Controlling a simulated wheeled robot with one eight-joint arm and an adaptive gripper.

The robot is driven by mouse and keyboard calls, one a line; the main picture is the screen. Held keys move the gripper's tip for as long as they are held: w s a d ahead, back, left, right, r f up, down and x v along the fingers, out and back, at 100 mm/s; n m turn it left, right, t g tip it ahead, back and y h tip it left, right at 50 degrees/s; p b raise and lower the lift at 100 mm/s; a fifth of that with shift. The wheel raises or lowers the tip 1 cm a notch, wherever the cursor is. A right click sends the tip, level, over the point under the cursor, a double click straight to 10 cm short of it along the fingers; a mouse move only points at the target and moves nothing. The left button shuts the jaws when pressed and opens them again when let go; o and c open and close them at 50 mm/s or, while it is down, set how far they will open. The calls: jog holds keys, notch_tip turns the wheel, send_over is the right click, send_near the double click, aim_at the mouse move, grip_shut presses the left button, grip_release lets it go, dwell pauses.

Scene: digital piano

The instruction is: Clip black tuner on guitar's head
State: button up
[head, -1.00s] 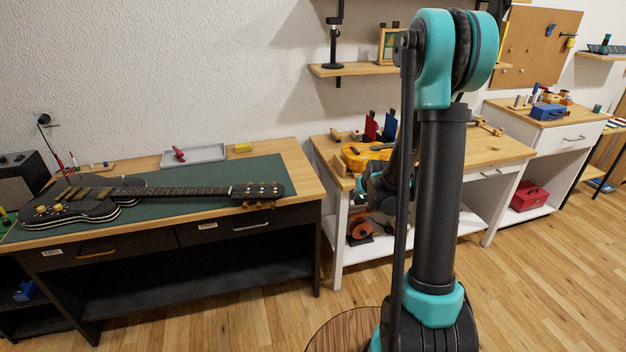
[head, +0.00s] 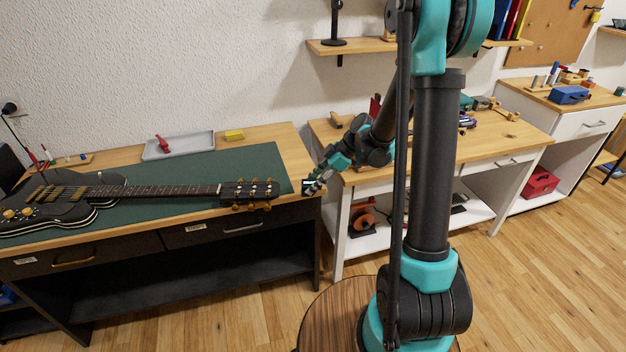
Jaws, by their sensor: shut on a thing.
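The black electric guitar (head: 75,205) lies flat on the green mat of the left bench, its neck pointing right. The guitar's head (head: 250,190), with gold tuning pegs, is at the mat's right end. My gripper (head: 311,187) is a short way right of the head, near the bench's right front corner, and not touching the head. It is shut on a small dark thing at its tips, which looks like the black tuner (head: 306,186). The tuner is too small to show how it sits in the fingers.
A grey tray (head: 178,147) with a red tool and a yellow block (head: 234,135) lie at the back of the bench. The second wooden workbench (head: 480,150) stands behind my arm. A round wooden stool top (head: 330,315) is low in front.

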dwell(0.3)
jog(key=shift+s+a, duration=0.1)
jog(key=shift+a, duration=2.65)
jog(key=shift+a, duration=1.75)
jog(key=o, duration=1.2)
jog(key=shift+v, duration=2.5)
jog(key=shift+d+r, duration=0.1)
